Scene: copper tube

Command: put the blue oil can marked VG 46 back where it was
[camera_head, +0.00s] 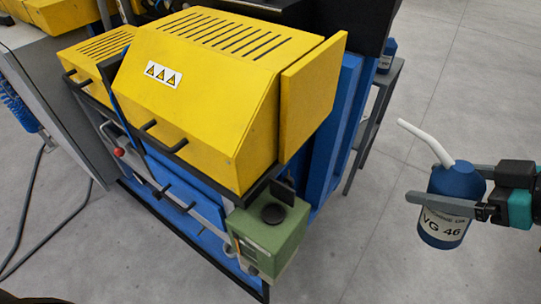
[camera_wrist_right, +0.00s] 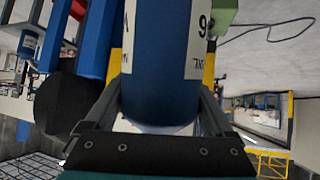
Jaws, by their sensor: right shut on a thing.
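The blue oil can marked VG 46 (camera_head: 447,222) is at the right of the head view, in the air over the grey floor. It has a white label and a thin white spout that points up and left. My right gripper (camera_head: 445,203) is shut on the can's body, one finger on each side. In the right wrist view the can (camera_wrist_right: 160,85) fills the middle between the fingers, with part of its label showing at the edges. My left gripper is not in view.
A yellow and blue machine (camera_head: 215,80) fills the left and middle. A green box (camera_head: 268,235) with a black round cap sits at its front corner. Behind it, a grey stand (camera_head: 383,95) holds another blue can (camera_head: 387,55). The floor between stand and gripper is clear.

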